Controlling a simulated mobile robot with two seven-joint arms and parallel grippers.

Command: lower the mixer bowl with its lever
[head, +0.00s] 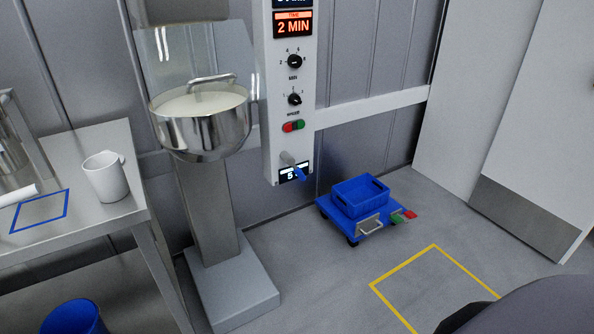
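The steel mixer bowl (202,134) is on the mixer's column (208,215), well above its base. Pale contents fill it near the rim, and a grey bar-shaped handle (212,78) shows over it. On the white control panel (275,100) to the right, a grey stub with a blue-tipped lever (299,173) sticks out near the bottom, partly covering a small display. The lever tip points down to the right. I cannot tell from this view how the lever connects to the bowl. Neither gripper is in view.
A steel table (100,215) with a white jug (106,177) stands left; a blue bin (74,318) is below. A blue cart with a crate (360,197) stands right of the panel. A yellow floor outline (402,268) lies nearer. A dark rounded shape fills the bottom right corner.

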